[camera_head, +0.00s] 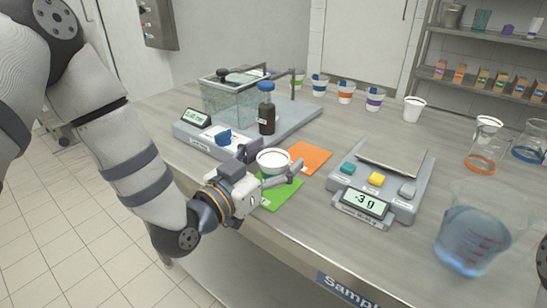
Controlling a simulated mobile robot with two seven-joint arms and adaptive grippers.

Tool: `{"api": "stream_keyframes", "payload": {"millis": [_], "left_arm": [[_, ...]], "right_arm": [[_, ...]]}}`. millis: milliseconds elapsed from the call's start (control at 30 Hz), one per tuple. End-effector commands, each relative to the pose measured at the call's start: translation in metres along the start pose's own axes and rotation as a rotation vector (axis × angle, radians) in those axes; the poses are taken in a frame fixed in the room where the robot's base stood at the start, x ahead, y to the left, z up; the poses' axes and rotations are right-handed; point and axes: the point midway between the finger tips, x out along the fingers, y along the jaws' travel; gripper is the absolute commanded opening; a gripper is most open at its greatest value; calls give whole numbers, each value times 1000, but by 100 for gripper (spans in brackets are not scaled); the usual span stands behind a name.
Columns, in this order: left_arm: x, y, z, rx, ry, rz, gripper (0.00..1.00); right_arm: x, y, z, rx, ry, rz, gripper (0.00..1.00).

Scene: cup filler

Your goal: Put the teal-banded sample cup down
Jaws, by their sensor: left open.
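A white sample cup (273,159) with an open, round rim is at the back edge of the green mat (284,198), close to the orange mat (309,157). Its lower side is hidden behind my gripper, so I cannot see a teal band or whether its base touches the mat. My left gripper (270,168) is open, with one finger on each side of the cup. I cannot tell whether the fingers touch it. My right gripper is not in view.
A scale (383,180) reading about -3 g stands right of the mats. Several banded cups, such as a purple-banded one (375,98), line the back. A blue-liquid beaker (472,236) stands front right.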

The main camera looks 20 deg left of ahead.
Motion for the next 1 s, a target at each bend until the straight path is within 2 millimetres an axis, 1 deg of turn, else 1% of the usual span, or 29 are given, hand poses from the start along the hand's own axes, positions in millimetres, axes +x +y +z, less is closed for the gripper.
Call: {"api": "stream_keyframes", "payload": {"millis": [100, 167, 267, 400, 500, 600, 700, 833, 867, 933, 967, 1000], "left_arm": [[-1, 0, -6, 1, 3, 0, 70], [-10, 0, -5, 0, 1, 1, 70], [-32, 0, -6, -1, 0, 0, 70], [-70, 0, -6, -1, 0, -1, 70], [-94, 0, -6, -2, -1, -1, 70], [-110, 0, -8, 1, 5, -1, 70], [-118, 0, -7, 1, 4, -1, 70], [-121, 0, -3, -1, -4, 1, 70], [-121, 1, 2, -3, -21, 2, 70], [-125, 7, 34, -19, -142, 13, 70], [-131, 11, 58, -34, -232, 17, 70], [-145, 18, 98, -60, -384, 21, 70]], "right_arm": [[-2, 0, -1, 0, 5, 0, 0], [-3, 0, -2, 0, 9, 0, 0], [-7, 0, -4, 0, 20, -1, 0], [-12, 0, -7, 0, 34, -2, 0], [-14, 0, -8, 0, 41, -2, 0], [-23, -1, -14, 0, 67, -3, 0], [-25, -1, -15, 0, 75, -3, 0], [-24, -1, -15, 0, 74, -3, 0], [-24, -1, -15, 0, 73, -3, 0], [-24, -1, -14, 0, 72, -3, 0], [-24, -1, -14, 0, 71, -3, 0], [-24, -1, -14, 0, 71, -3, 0]]}}
